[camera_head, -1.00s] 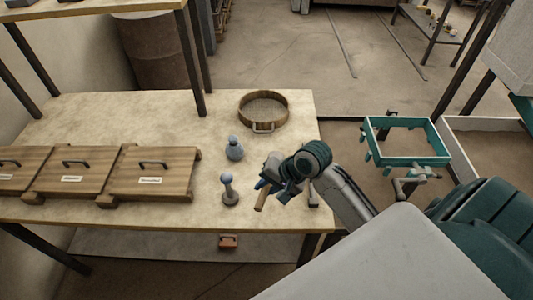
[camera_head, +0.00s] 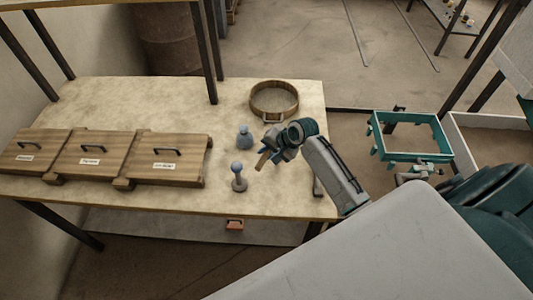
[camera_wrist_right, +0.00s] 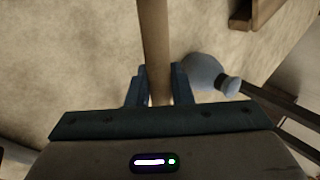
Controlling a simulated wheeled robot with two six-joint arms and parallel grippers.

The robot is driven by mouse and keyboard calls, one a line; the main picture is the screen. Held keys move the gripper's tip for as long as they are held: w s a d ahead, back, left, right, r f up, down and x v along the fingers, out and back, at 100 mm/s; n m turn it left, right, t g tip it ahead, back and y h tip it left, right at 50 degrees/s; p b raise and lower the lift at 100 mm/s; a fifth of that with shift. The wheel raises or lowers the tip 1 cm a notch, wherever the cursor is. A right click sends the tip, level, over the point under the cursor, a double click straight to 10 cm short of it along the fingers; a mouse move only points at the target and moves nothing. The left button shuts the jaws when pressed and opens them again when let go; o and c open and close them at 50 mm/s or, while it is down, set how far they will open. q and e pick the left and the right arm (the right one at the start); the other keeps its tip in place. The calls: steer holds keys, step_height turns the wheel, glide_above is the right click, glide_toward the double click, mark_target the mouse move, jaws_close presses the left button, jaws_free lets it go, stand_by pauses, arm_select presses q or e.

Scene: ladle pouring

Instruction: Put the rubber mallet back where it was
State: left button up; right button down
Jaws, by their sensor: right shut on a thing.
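The mallet shows only as a pale wooden handle (camera_head: 263,159); its head is hidden or out of frame. My right gripper (camera_head: 272,147) is shut on this handle, over the right part of the table. In the right wrist view the handle (camera_wrist_right: 154,35) runs up out of the frame from between the fingers of my right gripper (camera_wrist_right: 158,85). My left gripper is not in view.
A blue-grey round-bodied object (camera_head: 245,140) and a knobbed post (camera_head: 239,180) stand left of the gripper. A round wooden sieve (camera_head: 274,101) lies behind it. Lidded wooden boxes (camera_head: 166,166) line the left. A teal frame (camera_head: 410,157) stands right of the table (camera_head: 110,105).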

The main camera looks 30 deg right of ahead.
mark_target(267, 164)
steer(key=shift+w+d, duration=0.1)
steer(key=shift+w, duration=0.3)
steer(key=shift+f, duration=0.25)
step_height(267, 164, down, 2)
steer(key=shift+f+p, duration=0.1)
steer(key=shift+p, duration=0.65)
steer(key=shift+f, duration=0.45)
steer(key=shift+f, duration=0.1)
steer(key=c, duration=1.6)
jaws_free()
steer(key=shift+o, duration=0.2)
